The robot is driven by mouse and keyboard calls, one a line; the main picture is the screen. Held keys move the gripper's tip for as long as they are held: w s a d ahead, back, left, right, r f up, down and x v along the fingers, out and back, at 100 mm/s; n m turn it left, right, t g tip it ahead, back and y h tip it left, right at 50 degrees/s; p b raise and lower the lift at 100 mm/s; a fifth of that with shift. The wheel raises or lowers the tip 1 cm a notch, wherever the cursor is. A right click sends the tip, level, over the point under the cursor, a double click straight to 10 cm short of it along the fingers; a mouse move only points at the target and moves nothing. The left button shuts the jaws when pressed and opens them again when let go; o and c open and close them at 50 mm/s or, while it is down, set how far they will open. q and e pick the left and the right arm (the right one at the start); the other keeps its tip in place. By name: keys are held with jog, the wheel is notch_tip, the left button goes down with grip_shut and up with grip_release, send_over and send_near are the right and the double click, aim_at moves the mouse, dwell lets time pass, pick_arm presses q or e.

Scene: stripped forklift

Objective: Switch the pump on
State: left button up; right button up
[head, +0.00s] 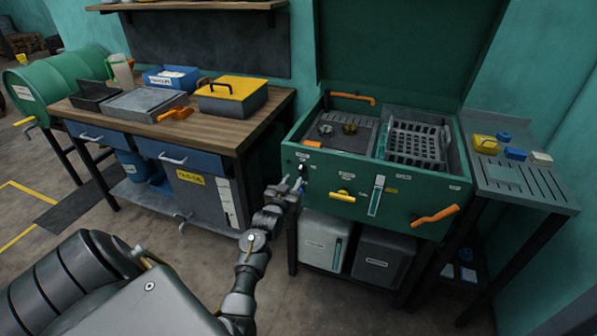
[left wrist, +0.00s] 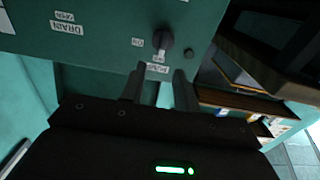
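The green parts washer (head: 408,195) has a front panel with small labelled controls. A dark rotary knob (left wrist: 162,42), apparently the pump switch, sits on its left part; it shows small in the head view (head: 303,168). The label beside it is too blurred to read surely. My left gripper (head: 295,186) is at the panel's left end. In the left wrist view its fingers (left wrist: 159,76) are apart and empty, pointing at the panel just short of the knob. I cannot tell whether a finger touches it. My right gripper is not in view.
A yellow handle (head: 343,195), a sight gauge (head: 376,195) and an orange lever (head: 435,215) sit farther right on the panel. A wooden workbench (head: 240,128) stands to the left. Grey containers (head: 383,257) stand below the washer. A slatted side shelf (head: 520,180) is on the right.

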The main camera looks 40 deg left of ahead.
aim_at(300, 168)
pick_arm(q)
jog(key=x, duration=0.6)
jog(key=shift+w+a, duration=0.2)
jog(key=shift+w, duration=0.1)
grip_shut()
